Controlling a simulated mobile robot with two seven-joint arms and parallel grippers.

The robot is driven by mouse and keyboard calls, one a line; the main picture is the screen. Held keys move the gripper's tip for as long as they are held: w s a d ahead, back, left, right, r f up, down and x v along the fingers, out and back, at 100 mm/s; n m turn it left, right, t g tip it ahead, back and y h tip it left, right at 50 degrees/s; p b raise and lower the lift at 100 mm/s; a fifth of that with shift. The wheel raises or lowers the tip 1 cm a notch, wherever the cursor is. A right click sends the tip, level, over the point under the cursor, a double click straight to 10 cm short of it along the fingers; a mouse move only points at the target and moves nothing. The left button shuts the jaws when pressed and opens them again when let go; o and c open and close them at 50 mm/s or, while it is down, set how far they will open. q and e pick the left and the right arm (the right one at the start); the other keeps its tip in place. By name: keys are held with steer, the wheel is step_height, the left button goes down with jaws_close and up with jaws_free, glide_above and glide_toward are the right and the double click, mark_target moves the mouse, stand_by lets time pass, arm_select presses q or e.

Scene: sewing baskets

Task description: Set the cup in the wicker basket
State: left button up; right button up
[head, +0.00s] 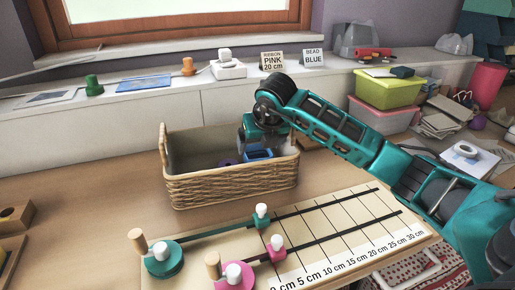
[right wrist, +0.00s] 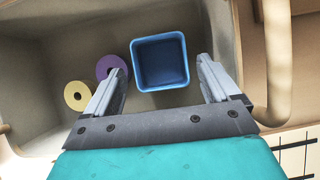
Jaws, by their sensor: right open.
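The wicker basket (head: 232,186) stands on the wooden table, left of the middle in the head view. The blue square cup (head: 259,155) is inside it, toward the basket's right part. In the right wrist view the cup (right wrist: 160,62) is upright, seen from above, and looks empty. My right gripper (head: 258,145) is over the basket's right part. In the right wrist view its two fingers (right wrist: 158,82) are spread wide on either side of the cup, with gaps to it. My left gripper is not in view.
A purple ring (right wrist: 112,68) and a yellow ring (right wrist: 77,95) lie in the basket left of the cup. The basket handle (right wrist: 276,60) is close to the right finger. A measuring board (head: 320,235) with pegs lies in front of the basket.

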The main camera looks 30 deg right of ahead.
steer(key=v, duration=0.6)
steer(key=shift+p, duration=0.45)
steer(key=shift+s+a+f, duration=0.1)
